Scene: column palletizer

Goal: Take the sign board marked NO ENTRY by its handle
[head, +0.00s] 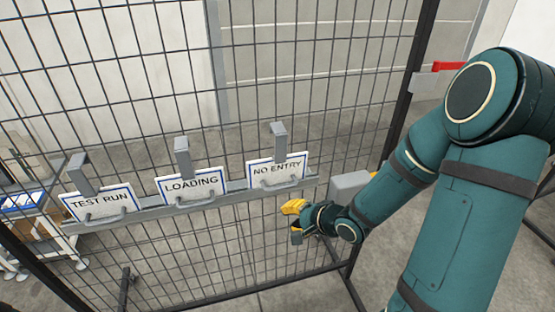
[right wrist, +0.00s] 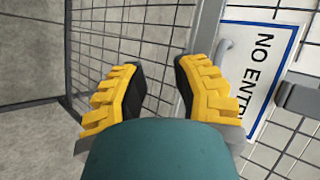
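The NO ENTRY sign board (head: 270,172) is white with a blue border and hangs at the right end of a grey rail (head: 140,213) on the mesh fence. Its grey handle (head: 283,186) is at its lower edge. My right gripper (head: 296,218), with yellow fingers, is below and slightly right of this board, apart from it. In the right wrist view the gripper (right wrist: 158,70) is open and empty. There the board (right wrist: 264,62) stands on its side at the right, and its handle (right wrist: 224,50) is beside the right finger. My left gripper is out of view.
The LOADING board (head: 192,185) and the TEST RUN board (head: 102,204) hang left on the same rail, with handles too. Grey hooks stick out above the boards. A grey box (head: 349,186) is right of the rail. The mesh fence stands close behind.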

